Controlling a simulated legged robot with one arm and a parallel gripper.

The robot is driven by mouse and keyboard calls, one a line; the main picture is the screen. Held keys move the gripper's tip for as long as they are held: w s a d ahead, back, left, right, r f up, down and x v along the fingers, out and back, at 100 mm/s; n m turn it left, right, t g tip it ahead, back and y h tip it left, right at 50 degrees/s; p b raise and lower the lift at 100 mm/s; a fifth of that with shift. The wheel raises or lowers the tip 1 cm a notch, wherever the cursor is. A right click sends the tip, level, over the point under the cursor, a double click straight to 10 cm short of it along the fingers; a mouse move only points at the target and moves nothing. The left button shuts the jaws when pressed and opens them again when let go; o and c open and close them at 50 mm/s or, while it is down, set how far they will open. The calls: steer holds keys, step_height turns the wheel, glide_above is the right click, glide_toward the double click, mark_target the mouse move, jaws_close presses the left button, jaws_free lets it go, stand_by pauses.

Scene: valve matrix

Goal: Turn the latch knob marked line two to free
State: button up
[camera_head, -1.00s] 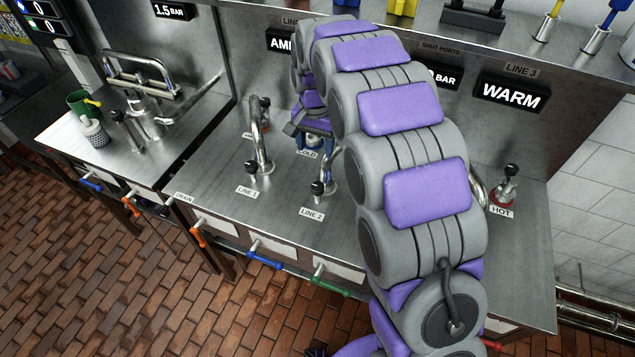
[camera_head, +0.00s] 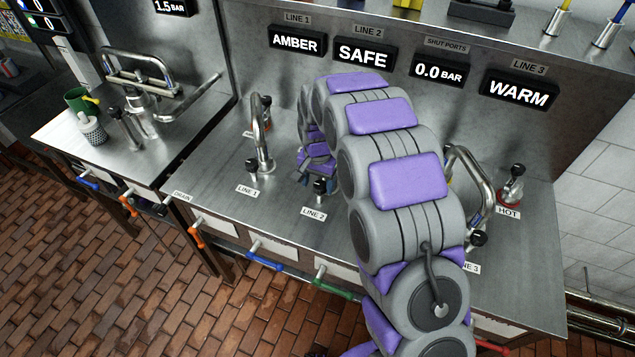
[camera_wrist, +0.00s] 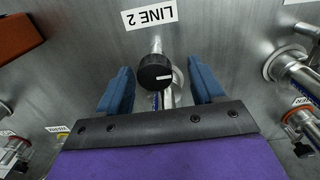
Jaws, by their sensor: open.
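The line two knob (camera_wrist: 155,72) is black and round with a white mark, on a metal stem beside the LINE 2 label (camera_wrist: 150,15) in the wrist view. In the head view the knob (camera_head: 319,187) stands behind its LINE 2 label (camera_head: 314,213), partly crowded by my arm. My gripper (camera_wrist: 162,80) is open, with one blue finger on each side of the knob. Gaps show between the fingers and the knob. The line two display (camera_head: 364,53) reads SAFE. Most of the line two tap is hidden behind my arm in the head view.
The line 1 tap (camera_head: 262,140) stands close to the left of my gripper. The line 3 tap (camera_head: 478,185) and the red-based HOT knob (camera_head: 512,185) are to the right. Coloured handles, including a green one (camera_head: 333,290), stick out along the counter's front.

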steer(key=shift+d, duration=0.45)
steer(key=shift+a, duration=0.25)
steer(key=c, duration=0.7)
steer(key=shift+d, duration=0.1)
steer(key=c, duration=0.4)
steer(key=shift+o, duration=0.2)
